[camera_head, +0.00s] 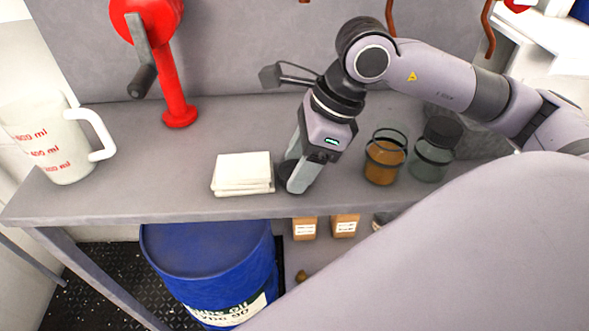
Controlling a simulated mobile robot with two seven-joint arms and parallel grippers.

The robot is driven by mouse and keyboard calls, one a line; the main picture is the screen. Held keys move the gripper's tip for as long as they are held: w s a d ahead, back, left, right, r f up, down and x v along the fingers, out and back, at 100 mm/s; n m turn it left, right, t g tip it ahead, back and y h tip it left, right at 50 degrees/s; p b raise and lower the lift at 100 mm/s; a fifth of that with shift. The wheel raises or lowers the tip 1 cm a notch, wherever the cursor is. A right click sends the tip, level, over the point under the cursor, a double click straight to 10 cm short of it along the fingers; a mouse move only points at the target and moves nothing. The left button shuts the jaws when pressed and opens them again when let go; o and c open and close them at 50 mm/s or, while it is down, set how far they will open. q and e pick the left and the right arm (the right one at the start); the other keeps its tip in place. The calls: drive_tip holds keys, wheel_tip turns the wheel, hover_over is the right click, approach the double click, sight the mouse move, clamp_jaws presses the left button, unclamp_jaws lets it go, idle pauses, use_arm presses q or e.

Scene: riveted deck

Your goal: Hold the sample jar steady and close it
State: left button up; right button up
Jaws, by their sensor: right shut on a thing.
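A glass jar with amber-brown contents (383,163) stands upright on the grey bench, with no lid on its top. My right gripper (293,172) points down at the bench to the left of this jar, apart from it. It is shut on a dark round piece that looks like a lid (284,171), low at the bench surface. The fingers hide much of this piece, and I cannot tell whether it touches the bench. My left gripper is not in view.
A second glass jar with a dark lid (434,160) stands right of the amber one. A white stack (242,172) lies left of my gripper. A measuring jug (62,145) and a red crank stand (174,95) are farther left. A blue drum (205,255) stands below the bench (130,190).

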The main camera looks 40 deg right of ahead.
drive_tip(key=shift+r, duration=0.1)
drive_tip(key=shift+r, duration=0.25)
use_arm(q)
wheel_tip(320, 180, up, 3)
drive_tip(key=p, duration=0.3)
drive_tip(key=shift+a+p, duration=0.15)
drive_tip(key=shift+p, duration=0.25)
use_arm(e)
wheel_tip(320, 180, up, 19)
drive_tip(key=shift+r, duration=0.2)
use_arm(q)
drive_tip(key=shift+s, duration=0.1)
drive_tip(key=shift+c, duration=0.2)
